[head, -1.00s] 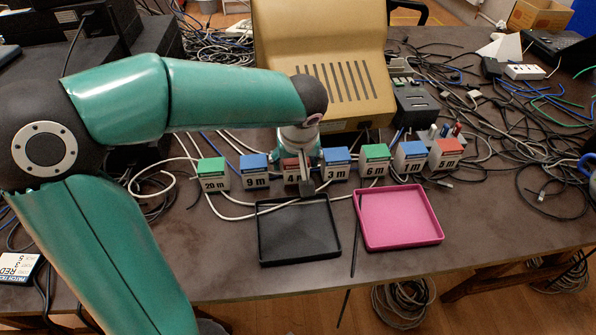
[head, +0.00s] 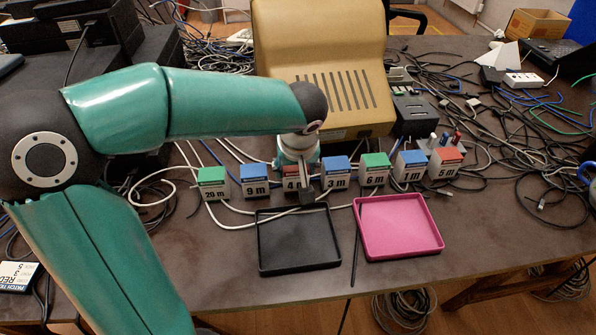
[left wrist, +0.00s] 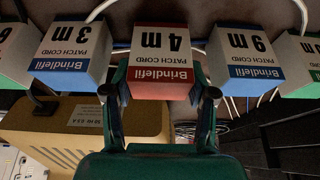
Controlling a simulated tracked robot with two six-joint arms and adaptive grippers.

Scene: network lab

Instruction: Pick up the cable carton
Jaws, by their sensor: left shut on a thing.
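The red-topped 4 m cable carton (head: 291,185) stands in a row of white cartons with coloured tops. My left gripper (head: 307,190) comes down over it and hides part of it in the head view. In the left wrist view the carton (left wrist: 161,50) sits between the two fingers of my left gripper (left wrist: 166,90), its red label band facing me upside down. The gripper is shut on this carton. I cannot see any clear lift above the table. My right gripper is not in view.
The blue 9 m (head: 254,182) and blue 3 m (head: 337,175) cartons stand close on either side. A black tray (head: 298,265) and a pink tray (head: 400,252) lie in front. Loose cables cover the table's right side.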

